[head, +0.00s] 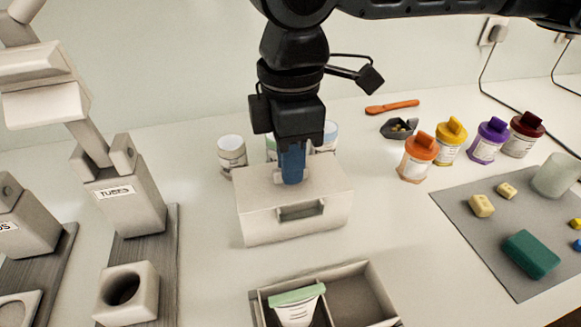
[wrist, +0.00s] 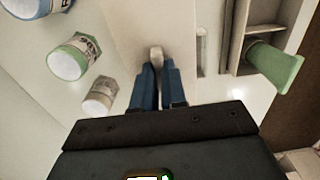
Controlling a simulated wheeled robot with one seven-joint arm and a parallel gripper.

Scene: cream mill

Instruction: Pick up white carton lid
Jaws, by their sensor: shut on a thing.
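The white carton lid (head: 330,177) is the flat pale top of a white carton (head: 262,222) in the middle of the counter. In the wrist view the lid (wrist: 128,22) has a small pale knob (wrist: 156,54). My gripper (head: 292,182) points straight down at the lid. Its blue fingers (wrist: 158,70) are shut on the knob. The head view shows no clear gap between lid and carton. The fingers hide the knob in the head view.
A divided tray (head: 372,276) holding a green-capped tube (head: 297,300) stands in front. Jars stand behind the carton, including a white one (head: 232,153). Bright-lidded jars (head: 418,157) and a grey mat (head: 480,240) are at right. A tube-labelled dispenser (head: 125,200) is at left.

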